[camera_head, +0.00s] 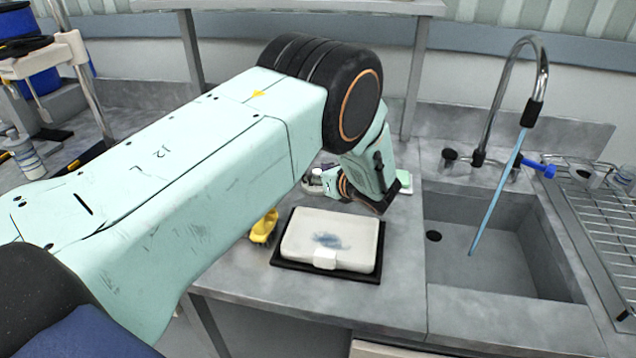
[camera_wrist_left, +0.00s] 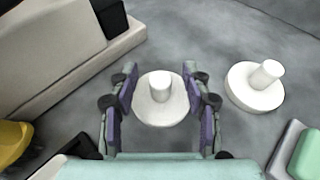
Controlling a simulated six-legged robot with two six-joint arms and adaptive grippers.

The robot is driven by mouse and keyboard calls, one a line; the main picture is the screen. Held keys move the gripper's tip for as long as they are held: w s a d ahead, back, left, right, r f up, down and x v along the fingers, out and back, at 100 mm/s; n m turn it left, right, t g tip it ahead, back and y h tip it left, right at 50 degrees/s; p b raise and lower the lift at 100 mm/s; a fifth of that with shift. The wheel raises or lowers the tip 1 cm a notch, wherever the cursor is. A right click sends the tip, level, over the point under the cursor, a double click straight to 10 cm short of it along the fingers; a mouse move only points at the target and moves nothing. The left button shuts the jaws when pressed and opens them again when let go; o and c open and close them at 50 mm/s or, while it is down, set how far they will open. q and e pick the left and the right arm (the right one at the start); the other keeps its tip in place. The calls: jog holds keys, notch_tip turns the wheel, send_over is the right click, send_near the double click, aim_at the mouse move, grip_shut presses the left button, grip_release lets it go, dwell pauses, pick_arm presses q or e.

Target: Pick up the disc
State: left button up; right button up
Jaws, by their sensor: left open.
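In the left wrist view, a white round disc with a short upright knob (camera_wrist_left: 161,108) lies flat on the grey counter between the fingers of my left gripper (camera_wrist_left: 160,92). The gripper is open, with one finger on each side of the disc and a gap visible beside the knob. A second, similar white disc with a knob (camera_wrist_left: 254,90) lies to the right, outside the fingers. In the head view my left gripper (camera_head: 322,182) reaches down to the counter behind the white case, and my arm and wrist hide much of that area. My right gripper is not in view.
A white case (camera_head: 300,237) sits on a black mat (camera_head: 323,272), with a yellow object (camera_head: 263,226) at its left. A green and white block (camera_head: 404,183) lies near the sink (camera_head: 490,245). A tall faucet (camera_head: 541,75) and a drying rack (camera_head: 610,235) stand at the right.

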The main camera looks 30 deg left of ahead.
pick_arm(q)
jog(key=shift+s+a+r, duration=0.1)
jog(key=shift+a+r, duration=0.05)
jog(key=shift+w+a+f, duration=0.15)
jog(key=shift+w+f, duration=0.2)
jog(key=shift+c, duration=1.4)
jog(key=shift+s+r, duration=0.25)
jog(key=c, duration=0.6)
grip_shut()
jog(key=shift+w+f, duration=0.15)
jog(key=shift+w, duration=0.05)
